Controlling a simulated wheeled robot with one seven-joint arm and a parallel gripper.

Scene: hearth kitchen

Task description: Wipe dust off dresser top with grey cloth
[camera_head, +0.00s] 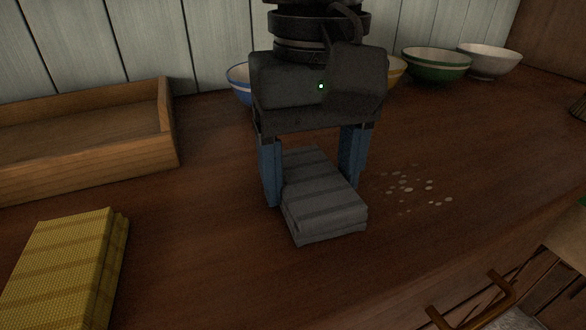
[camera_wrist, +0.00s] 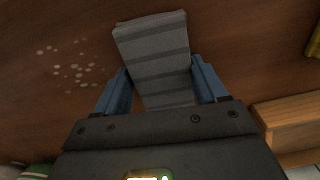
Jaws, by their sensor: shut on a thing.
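The grey striped cloth (camera_head: 325,208) is folded into a block on the brown dresser top (camera_head: 215,235). My gripper (camera_head: 312,190) is shut on the cloth, with one blue finger at each side. The wrist view also shows the cloth (camera_wrist: 155,50) between the fingers (camera_wrist: 162,88). The cloth appears to rest on or just above the surface; I cannot tell which. Pale dust specks (camera_head: 410,188) lie on the dresser top just right of the cloth. They show left of it in the wrist view (camera_wrist: 72,68).
A wooden tray (camera_head: 110,165) stands at the left and a folded yellow cloth (camera_head: 60,265) at the front left. A blue-rimmed bowl (camera_head: 238,82), a green bowl (camera_head: 436,66) and a white bowl (camera_head: 488,62) line the back wall. A brown handle (camera_head: 480,300) shows at the front right.

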